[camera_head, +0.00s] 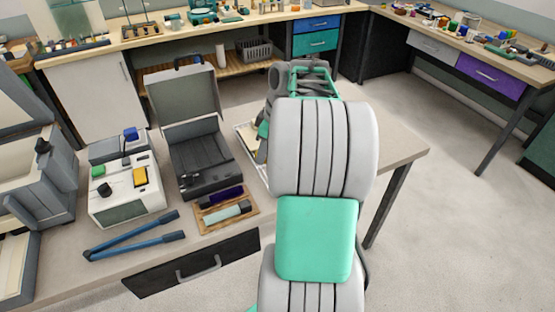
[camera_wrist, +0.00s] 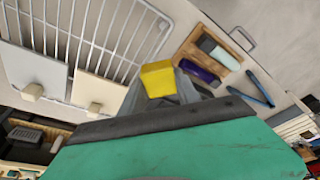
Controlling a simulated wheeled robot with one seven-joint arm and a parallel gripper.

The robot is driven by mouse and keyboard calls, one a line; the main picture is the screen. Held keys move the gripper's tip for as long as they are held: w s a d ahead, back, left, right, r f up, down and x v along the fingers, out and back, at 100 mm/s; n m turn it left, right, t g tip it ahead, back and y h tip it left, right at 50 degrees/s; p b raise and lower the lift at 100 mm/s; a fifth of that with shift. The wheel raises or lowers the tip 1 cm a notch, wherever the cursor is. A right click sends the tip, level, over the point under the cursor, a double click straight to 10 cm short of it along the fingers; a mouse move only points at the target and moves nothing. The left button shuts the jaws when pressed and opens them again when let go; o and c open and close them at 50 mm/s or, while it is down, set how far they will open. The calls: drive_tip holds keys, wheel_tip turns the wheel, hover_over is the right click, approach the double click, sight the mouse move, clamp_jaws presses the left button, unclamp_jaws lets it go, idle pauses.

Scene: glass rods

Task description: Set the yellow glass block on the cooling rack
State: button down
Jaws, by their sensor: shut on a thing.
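The yellow glass block (camera_wrist: 158,79) is between the fingers of my gripper (camera_wrist: 160,86) in the wrist view, and the gripper is shut on it. The cooling rack (camera_wrist: 118,38) is a pale wire grid on the left and top of the wrist view. The block overlaps the rack's right edge in that picture; its height above the rack is not clear. In the head view my arm hides the block and most of the rack; a strip of the rack (camera_head: 240,134) shows left of the arm.
A pale grey plate (camera_wrist: 30,82) and a cream plate (camera_wrist: 97,97), both with knobs, overlap the rack. A wooden tray (camera_head: 227,217) with dark and pale rods, an open grey case (camera_head: 202,165), a control box (camera_head: 126,194) and blue tongs (camera_head: 132,238) crowd the bench's left.

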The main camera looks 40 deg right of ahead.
drive_tip(key=d+f, duration=0.4)
drive_tip(key=f, duration=0.1)
drive_tip(key=shift+f+p, duration=0.15)
drive_tip(key=shift+p, duration=0.15)
drive_tip(key=f, duration=0.1)
drive_tip(key=f+p, duration=0.1)
drive_tip(key=shift+d+f, duration=0.2)
drive_tip(key=shift+f, duration=0.15)
drive_tip(key=shift+w+f, duration=0.1)
drive_tip(key=shift+f, duration=0.4)
drive_tip(key=c, duration=0.9)
unclamp_jaws()
